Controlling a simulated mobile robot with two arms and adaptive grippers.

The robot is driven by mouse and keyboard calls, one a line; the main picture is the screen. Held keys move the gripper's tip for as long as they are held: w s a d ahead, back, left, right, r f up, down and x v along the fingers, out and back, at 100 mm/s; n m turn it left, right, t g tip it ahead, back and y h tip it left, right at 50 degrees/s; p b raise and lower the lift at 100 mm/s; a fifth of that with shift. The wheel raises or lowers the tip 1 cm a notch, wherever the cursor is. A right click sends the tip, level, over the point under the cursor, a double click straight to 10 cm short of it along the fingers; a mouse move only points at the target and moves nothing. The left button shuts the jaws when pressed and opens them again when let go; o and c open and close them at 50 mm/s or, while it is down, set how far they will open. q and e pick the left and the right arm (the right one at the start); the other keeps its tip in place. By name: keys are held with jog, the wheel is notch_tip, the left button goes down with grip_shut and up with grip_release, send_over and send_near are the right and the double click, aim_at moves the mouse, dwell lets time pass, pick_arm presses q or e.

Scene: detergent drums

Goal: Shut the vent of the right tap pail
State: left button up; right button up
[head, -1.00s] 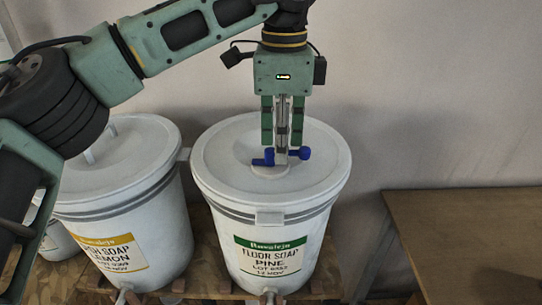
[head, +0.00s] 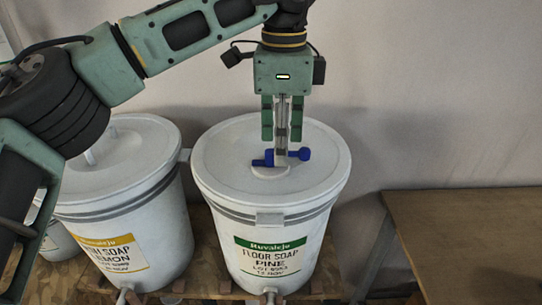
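The right tap pail (head: 215,190) is white, with a green "Floor Soap Pine" label and a closed lid. On its lid is the vent, with a blue crosswise handle (head: 303,154) and a pale base. My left gripper (head: 281,147) points straight down over the lid, its green fingers on either side of a narrow grey strip just above the blue handle. The fingers partly hide the vent; whether they grip it I cannot tell. My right gripper is not in view.
A second white pail (head: 150,230) with a yellow "Lemon" label stands close on the left, partly behind my arm. Both stand on a wooden bench (head: 215,275). A wooden table (head: 480,235) at the right is bare. A wall is behind.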

pick_arm(q)
jog(key=shift+w+r+p, duration=0.1)
jog(key=shift+r+p, duration=1.5)
jog(key=shift+r, duration=0.6)
notch_tip(320, 180, up, 12)
